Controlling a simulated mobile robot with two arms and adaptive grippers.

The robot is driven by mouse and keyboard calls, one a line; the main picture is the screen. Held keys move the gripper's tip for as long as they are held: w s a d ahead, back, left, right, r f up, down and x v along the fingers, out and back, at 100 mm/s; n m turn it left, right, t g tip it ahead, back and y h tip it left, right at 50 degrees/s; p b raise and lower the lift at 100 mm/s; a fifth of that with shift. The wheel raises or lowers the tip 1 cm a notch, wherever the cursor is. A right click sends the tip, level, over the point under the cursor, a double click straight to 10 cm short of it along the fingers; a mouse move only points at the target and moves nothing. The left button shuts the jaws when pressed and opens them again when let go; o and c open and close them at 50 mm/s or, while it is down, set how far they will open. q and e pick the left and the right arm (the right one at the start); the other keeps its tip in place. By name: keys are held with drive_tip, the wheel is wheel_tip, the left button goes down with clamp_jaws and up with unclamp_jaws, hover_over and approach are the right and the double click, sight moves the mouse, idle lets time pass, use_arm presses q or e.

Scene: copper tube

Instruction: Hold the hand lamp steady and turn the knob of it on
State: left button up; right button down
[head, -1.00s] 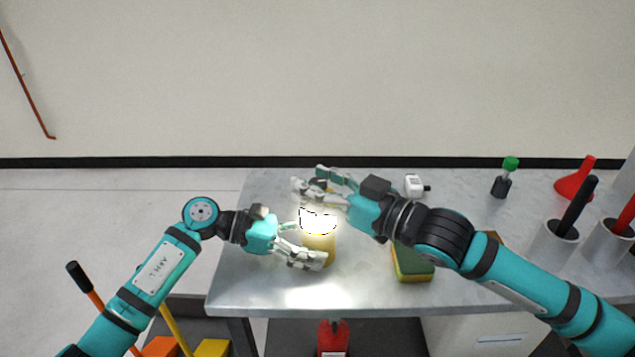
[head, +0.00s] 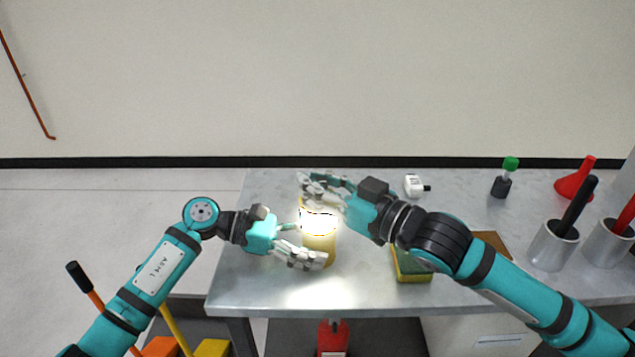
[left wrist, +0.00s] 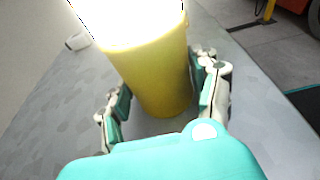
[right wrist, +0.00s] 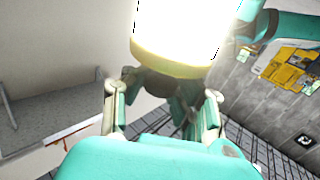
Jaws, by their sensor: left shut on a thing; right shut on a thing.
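The hand lamp (head: 321,246) stands upright on the metal table, with a yellow cylindrical body and a bright glowing upper part. My left gripper (head: 306,244) is shut on the yellow body from the left. The left wrist view shows the lamp body (left wrist: 155,68) between its fingers. My right gripper (head: 322,194) is at the lamp's top. In the right wrist view, its fingers close around the dark knob (right wrist: 160,83) beside the lamp's yellow cap (right wrist: 172,61). The glare and fingers hide much of the lamp's top in the head view.
A small white device (head: 413,185), a green-capped bottle (head: 503,182), a red funnel (head: 577,181) and metal cups (head: 553,246) stand further right. The table's left part is clear.

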use_arm(q)
drive_tip(key=shift+w+a, duration=0.1)
use_arm(e)
drive_tip(key=shift+s+a+m+t+h, duration=0.1)
drive_tip(key=shift+s+m+t+h, duration=0.05)
drive_tip(key=shift+m+t+h, duration=0.4)
drive_tip(key=shift+m+t, duration=0.25)
drive_tip(key=shift+d+f+h, duration=0.1)
drive_tip(key=shift+d+h, duration=0.1)
drive_tip(key=shift+h, duration=0.15)
drive_tip(key=c, duration=1)
unclamp_jaws()
drive_tip(key=v, duration=1.1)
drive_tip(key=shift+s+d, duration=0.2)
drive_tip(key=shift+d, duration=0.15)
drive_tip(key=shift+f, duration=0.1)
